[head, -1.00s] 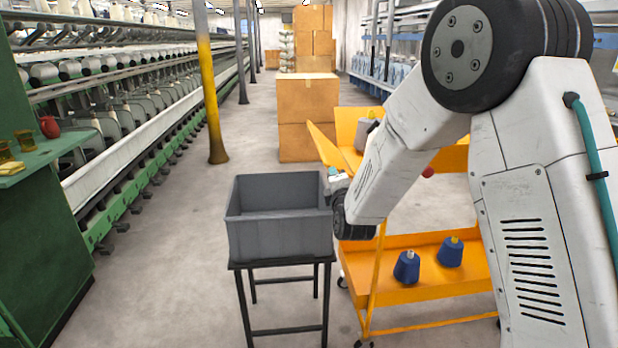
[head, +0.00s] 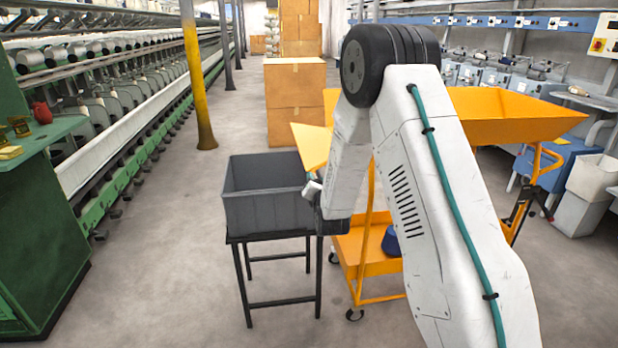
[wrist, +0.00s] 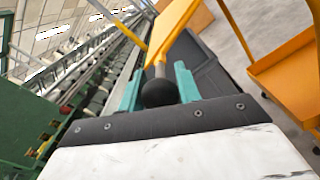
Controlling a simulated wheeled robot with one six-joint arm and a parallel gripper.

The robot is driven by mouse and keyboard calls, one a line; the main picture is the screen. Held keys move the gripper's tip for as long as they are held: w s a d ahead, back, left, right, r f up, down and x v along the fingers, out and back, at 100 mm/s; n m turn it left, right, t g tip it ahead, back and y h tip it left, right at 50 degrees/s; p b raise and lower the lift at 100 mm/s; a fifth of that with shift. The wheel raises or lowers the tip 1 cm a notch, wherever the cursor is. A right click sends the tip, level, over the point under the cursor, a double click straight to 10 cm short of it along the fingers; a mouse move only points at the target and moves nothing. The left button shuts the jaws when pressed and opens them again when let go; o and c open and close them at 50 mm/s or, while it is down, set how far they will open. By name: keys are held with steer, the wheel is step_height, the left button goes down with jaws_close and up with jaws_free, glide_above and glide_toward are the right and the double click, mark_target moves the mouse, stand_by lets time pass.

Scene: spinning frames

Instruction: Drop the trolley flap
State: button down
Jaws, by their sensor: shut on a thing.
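The trolley (head: 515,112) is yellow, with an upper tray and a lower shelf; my arm hides much of it in the head view. Its flap (head: 311,146) slants up and outward at the tray's left end. In the wrist view the flap (wrist: 172,28) is seen nearly edge-on. A black ball knob (wrist: 158,93) on a short stem sits between my gripper's teal fingers (wrist: 158,86), which are shut on it. In the head view my gripper (head: 311,188) is below the flap, beside the grey crate's right rim, and partly hidden by my wrist.
A grey crate (head: 265,212) on a black stand (head: 280,303) is close to the left of my gripper. A blue cone (head: 391,241) is on the trolley's lower shelf. Cardboard boxes (head: 296,105) and a yellow post (head: 196,80) stand behind.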

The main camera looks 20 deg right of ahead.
steer(key=shift+d+f, duration=0.2)
steer(key=shift+f, duration=0.15)
steer(key=c, duration=1)
jaws_free()
steer(key=shift+s, duration=0.1)
steer(key=shift+a, duration=0.1)
steer(key=v, duration=0.7)
steer(key=shift+s, duration=0.35)
steer(key=shift+a, duration=0.1)
